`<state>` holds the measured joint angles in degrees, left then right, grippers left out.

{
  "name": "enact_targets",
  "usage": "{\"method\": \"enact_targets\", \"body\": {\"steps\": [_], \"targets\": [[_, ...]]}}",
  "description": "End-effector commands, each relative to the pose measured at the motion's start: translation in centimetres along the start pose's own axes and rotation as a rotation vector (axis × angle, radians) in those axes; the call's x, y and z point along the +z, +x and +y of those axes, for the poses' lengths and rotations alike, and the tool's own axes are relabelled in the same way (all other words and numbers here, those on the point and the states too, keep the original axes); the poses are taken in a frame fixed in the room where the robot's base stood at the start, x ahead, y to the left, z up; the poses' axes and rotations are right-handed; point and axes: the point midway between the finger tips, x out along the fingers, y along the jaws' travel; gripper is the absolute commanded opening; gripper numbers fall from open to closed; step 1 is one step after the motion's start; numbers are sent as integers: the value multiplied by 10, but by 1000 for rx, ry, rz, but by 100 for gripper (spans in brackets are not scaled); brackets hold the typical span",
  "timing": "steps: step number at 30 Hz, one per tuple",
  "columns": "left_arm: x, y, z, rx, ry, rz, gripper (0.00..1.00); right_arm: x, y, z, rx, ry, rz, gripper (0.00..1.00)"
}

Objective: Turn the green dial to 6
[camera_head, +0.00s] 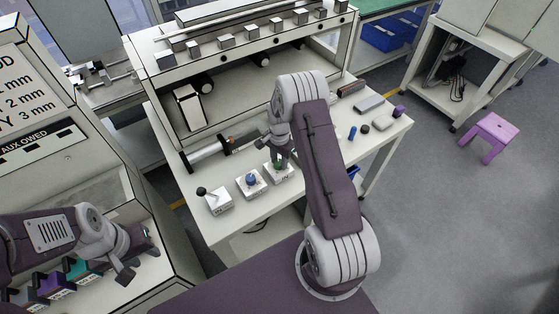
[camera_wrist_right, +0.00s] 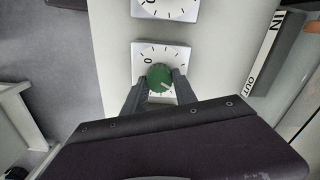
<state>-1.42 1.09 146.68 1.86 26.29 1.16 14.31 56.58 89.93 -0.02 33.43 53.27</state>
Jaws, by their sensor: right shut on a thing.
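The green dial (camera_wrist_right: 159,76) sits on a white square plate (camera_wrist_right: 166,55) with tick marks and a 0 at its left. A pale mark on the knob points to the lower right in the wrist view; the number it meets is hidden by my fingers. My right gripper (camera_wrist_right: 158,88) has one finger on each side of the knob and is shut on it. In the head view the green dial (camera_head: 279,165) shows just under my right gripper (camera_head: 282,156). My left gripper (camera_head: 138,255) is open and empty, far off at the left.
A blue dial (camera_head: 251,180) and a lever box (camera_head: 216,200) stand left of the green dial on the white workbench (camera_head: 240,217). A cylinder rig (camera_head: 207,153) lies behind them. Small parts, including a purple one (camera_head: 399,111), lie to the right.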

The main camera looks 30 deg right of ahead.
Motion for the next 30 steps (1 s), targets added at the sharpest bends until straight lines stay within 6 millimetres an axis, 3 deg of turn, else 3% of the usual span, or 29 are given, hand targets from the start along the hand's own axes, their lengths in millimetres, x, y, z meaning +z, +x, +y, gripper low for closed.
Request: {"method": "enact_targets", "body": {"steps": [1,2,4,14,24,30], "targets": [[0,0,0,0,0,0,36,3,2,2,7,0,-7,0],[0,0,0,0,0,0,36,3,2,2,7,0,-7,39],[0,0,0,0,0,0,36,2,2,2,6,0,-6,55],[0,0,0,0,0,0,36,1,-3,0,1,-1,-1,55],[0,5,0,0,0,0,36,1,-70,0,0,-1,-1,55],[1,6,0,0,0,0,36,2,-89,0,4,-1,-3,55]]}}
